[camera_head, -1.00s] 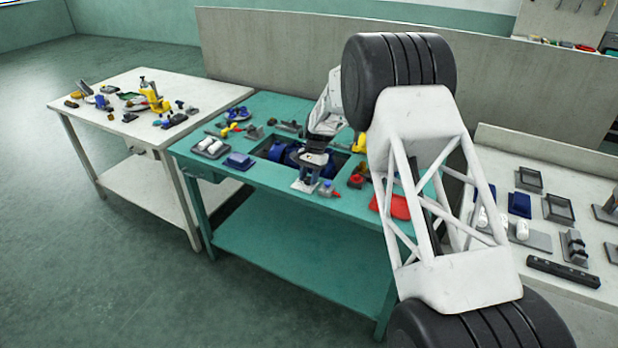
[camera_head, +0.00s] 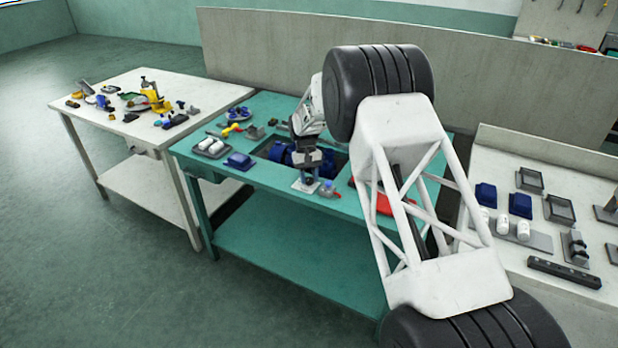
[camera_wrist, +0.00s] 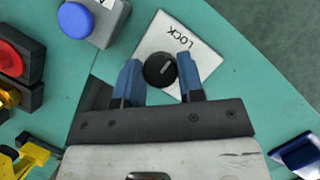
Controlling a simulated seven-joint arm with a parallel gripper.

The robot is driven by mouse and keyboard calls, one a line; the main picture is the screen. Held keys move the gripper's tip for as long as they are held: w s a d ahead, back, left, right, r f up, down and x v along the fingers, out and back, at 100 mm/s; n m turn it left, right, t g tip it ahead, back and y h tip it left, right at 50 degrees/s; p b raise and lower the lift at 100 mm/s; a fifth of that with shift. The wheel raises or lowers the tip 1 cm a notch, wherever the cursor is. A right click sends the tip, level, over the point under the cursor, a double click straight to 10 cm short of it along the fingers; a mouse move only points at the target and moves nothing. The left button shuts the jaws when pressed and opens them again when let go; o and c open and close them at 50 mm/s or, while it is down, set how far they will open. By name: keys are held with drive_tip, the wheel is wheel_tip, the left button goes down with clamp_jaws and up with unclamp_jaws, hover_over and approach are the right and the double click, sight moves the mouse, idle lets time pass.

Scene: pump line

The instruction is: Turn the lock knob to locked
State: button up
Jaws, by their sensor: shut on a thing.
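The lock knob (camera_wrist: 159,70) is a round black knob with a pale pointer mark, on a white plate (camera_wrist: 205,55) lettered LOCK in the wrist view. The plate also shows in the head view (camera_head: 305,187) at the front edge of the teal table. My gripper (camera_wrist: 160,72) has its two blue fingers on either side of the knob, shut on it. In the head view my gripper (camera_head: 307,176) points down at the plate; the knob is hidden there. The pointer mark lies slanted, and I cannot tell which setting it shows.
In the wrist view, a blue round button (camera_wrist: 75,20) on a grey box and a red round part (camera_wrist: 12,58) stand left of the plate. A dark recess (camera_head: 262,151) with blue parts lies behind my gripper.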

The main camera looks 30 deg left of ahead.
idle(0.3)
drive_tip(key=o, duration=0.9)
drive_tip(key=shift+r, duration=0.1)
drive_tip(key=shift+v, duration=3.8)
drive_tip(key=shift+a, duration=0.15)
